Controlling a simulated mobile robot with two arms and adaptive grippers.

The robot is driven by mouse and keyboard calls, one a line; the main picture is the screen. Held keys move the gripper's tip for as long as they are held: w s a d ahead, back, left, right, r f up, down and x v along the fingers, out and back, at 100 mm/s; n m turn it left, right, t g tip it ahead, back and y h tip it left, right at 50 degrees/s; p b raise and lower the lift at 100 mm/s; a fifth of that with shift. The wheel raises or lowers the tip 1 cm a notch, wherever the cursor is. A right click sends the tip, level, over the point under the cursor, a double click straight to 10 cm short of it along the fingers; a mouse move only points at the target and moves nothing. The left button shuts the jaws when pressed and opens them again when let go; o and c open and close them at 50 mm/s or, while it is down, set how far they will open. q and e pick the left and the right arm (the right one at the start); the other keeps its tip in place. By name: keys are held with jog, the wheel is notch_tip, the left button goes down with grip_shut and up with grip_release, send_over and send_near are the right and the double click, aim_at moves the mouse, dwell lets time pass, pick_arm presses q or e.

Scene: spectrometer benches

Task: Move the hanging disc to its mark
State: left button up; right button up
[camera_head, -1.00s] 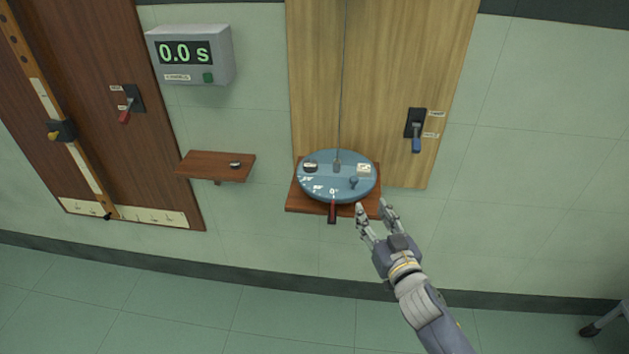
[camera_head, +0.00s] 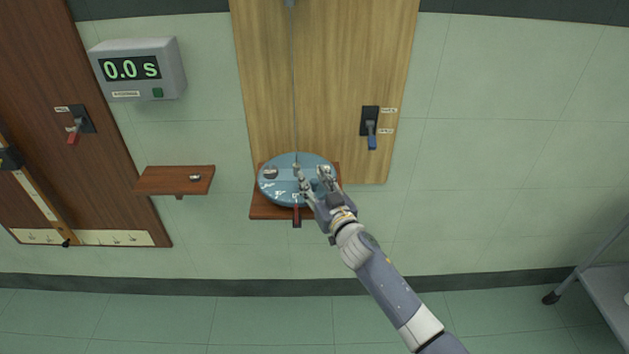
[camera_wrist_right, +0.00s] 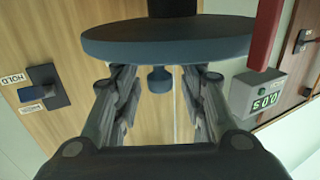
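The blue-grey round disc (camera_head: 280,187) hangs on a thin wire (camera_head: 294,80) in front of a light wooden board, above a reddish-brown shelf (camera_head: 262,211). White marks show on its near part, beside a dark red pointer (camera_head: 297,217) at its front edge. My right gripper (camera_head: 311,176) is over the right part of the disc, fingers apart. In the right wrist view, which appears upside down, the disc (camera_wrist_right: 165,42) shows edge-on and its small blue knob (camera_wrist_right: 159,80) stands between the open fingertips, with gaps on both sides. My left gripper is out of view.
A blue-handled switch (camera_head: 371,135) is on the board to the right. A timer reading 0.0 s (camera_head: 138,69) and a small side shelf (camera_head: 160,181) are on the wall to the left. A grey cart (camera_head: 610,295) stands at far right.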

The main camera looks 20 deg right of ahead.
grip_shut()
